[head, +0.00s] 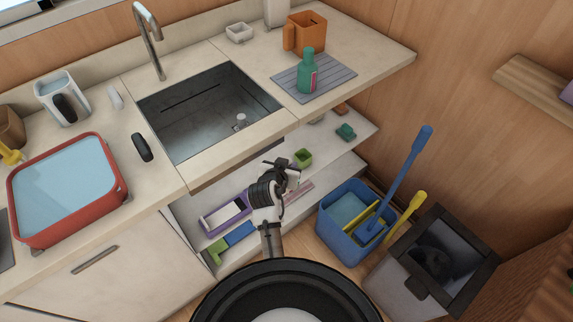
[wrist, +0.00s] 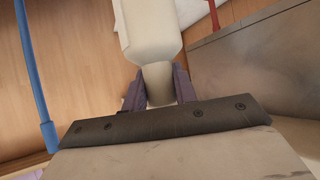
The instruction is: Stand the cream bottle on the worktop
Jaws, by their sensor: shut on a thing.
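The cream bottle (wrist: 149,35) shows in the wrist view, its wide body pointing away from my gripper. My gripper (wrist: 158,84) is shut on its narrower neck, a dark finger on each side. Its far end is cut off by the top edge of the picture. In the head view my arm's end is in front of the open shelves below the sink; I cannot make out the bottle there. The pale worktop (head: 375,52) runs along the wall, around the sink (head: 205,115), above my gripper.
On the worktop are a green bottle (head: 307,77) on a grey mat (head: 325,74), an orange pot (head: 306,33) and a red tub (head: 72,190). A blue bucket (head: 345,222) with handled tools and a grey bin (head: 425,270) stand at the right. The worktop's right end is clear.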

